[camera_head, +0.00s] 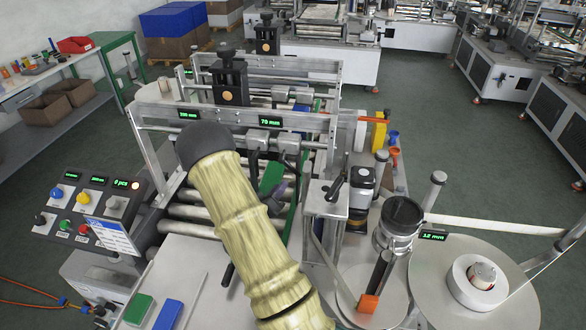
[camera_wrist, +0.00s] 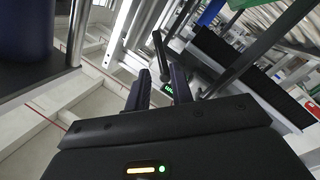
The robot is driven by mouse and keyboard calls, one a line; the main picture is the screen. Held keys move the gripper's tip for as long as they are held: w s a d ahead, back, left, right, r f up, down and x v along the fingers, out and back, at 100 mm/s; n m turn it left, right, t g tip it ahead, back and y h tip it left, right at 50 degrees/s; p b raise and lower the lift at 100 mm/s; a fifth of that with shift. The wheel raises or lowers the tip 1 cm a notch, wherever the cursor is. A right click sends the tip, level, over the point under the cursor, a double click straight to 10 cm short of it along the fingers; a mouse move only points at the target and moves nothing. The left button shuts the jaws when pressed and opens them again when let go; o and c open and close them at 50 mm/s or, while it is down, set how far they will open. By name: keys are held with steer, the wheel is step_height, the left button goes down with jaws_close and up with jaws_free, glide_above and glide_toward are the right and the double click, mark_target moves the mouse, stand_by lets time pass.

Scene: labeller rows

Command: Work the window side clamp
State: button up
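In the wrist view, the two dark fingers of my gripper (camera_wrist: 160,84) stand apart. A black lever (camera_wrist: 159,52) shows in line with the gap between them; I cannot tell whether it lies between the fingertips or beyond, and no contact shows. A small green display is partly visible behind the fingers. Black clamp levers hang from the cross rail near the 70 mm display (camera_head: 269,121), and another black lever (camera_head: 336,185) tops the metal bracket. Which one is the window side clamp is unclear.
A control panel (camera_head: 92,215) with knobs stands left of the rollers. A label reel (camera_head: 480,285) and its 12 mm display (camera_head: 432,236) are at the right. Green and blue blocks lie at the front. A steel post (camera_wrist: 76,30) is close by in the wrist view.

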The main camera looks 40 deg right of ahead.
mark_target(293, 169)
steer(key=x, duration=1)
steer(key=shift+w+d+p, duration=0.1)
steer(key=shift+d+p, duration=0.05)
steer(key=shift+p, duration=0.25)
jaws_close()
